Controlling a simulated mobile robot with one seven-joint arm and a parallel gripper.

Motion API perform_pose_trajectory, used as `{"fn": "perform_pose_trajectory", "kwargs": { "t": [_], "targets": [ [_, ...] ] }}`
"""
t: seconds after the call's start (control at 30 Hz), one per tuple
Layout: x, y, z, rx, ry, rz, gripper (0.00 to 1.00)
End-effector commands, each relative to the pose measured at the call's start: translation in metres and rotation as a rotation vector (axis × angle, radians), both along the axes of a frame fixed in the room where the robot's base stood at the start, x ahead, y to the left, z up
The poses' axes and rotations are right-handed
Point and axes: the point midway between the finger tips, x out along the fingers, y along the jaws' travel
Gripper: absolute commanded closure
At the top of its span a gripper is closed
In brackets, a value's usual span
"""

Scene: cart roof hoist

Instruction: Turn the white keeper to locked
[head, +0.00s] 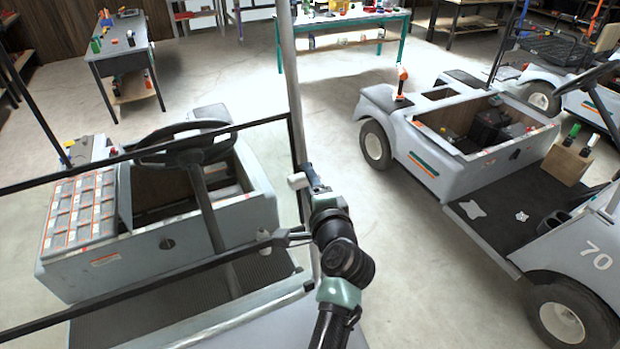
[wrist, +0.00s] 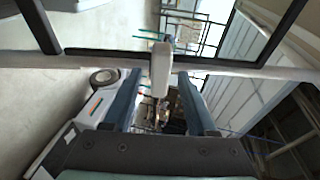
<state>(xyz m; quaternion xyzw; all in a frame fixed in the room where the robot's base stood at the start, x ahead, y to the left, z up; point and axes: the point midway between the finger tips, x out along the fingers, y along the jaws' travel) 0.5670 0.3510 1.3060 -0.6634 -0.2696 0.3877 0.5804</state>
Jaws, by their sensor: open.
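The white keeper (wrist: 160,68) is a small rounded white block, upright in the middle of the wrist view, across the pale frame rail (wrist: 230,71). In the head view the keeper (head: 297,181) shows as a white end beside the frame post. My gripper (wrist: 157,82) is open, with its blue fingers on either side of the keeper's lower part in the picture. I see gaps on both sides and cannot tell whether either finger touches it. In the head view my gripper (head: 314,184) is at the post, its fingertips partly hidden.
The upright post (head: 291,90) and dark roof bars (head: 90,178) of the near cart stand close to my arm. A steering wheel (head: 185,144) is to the left. Another cart (head: 450,165) stands at the right. The floor between the carts is clear.

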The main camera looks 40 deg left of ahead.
Motion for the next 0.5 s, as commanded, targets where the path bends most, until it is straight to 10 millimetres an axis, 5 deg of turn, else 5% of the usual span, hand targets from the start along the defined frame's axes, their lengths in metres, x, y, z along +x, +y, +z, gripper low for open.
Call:
{"fn": "perform_pose_trajectory", "kwargs": {
  "t": [0.27, 0.5],
  "targets": [
    [-0.007, -0.011, 0.001, 0.000, -0.002, -0.001, 0.43],
    [-0.029, -0.043, 0.007, -0.001, -0.002, -0.003, 0.43]
  ]
}}
